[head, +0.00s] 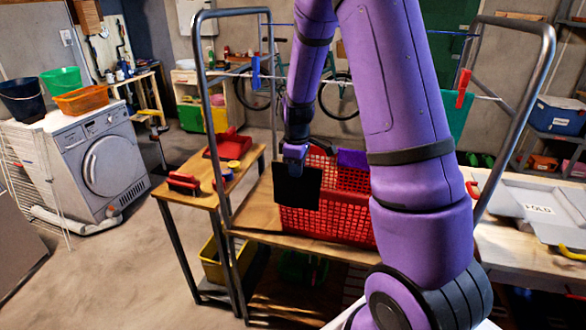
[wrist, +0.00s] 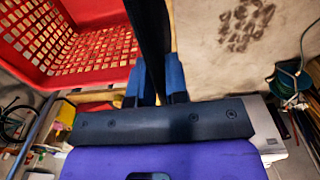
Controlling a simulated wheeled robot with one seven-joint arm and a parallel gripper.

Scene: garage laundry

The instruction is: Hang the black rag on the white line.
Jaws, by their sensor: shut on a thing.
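My gripper (head: 295,153) is shut on the black rag (head: 297,186), which hangs below it in front of the red basket. In the wrist view the rag (wrist: 150,32) runs out from between the blue fingers (wrist: 155,88). The white line (head: 232,75) spans the grey tube frame, above and apart from the rag. A blue clothespin (head: 256,73) sits on its left part and a red clothespin (head: 463,88) on its right part.
The red basket (head: 325,212) stands on the wooden shelf, with a purple cloth (head: 352,159) at its rim. A blue line (head: 436,32) runs behind. A teal cloth (head: 456,112) hangs at right. A side table (head: 199,196) with red items stands left. Floor at front left is clear.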

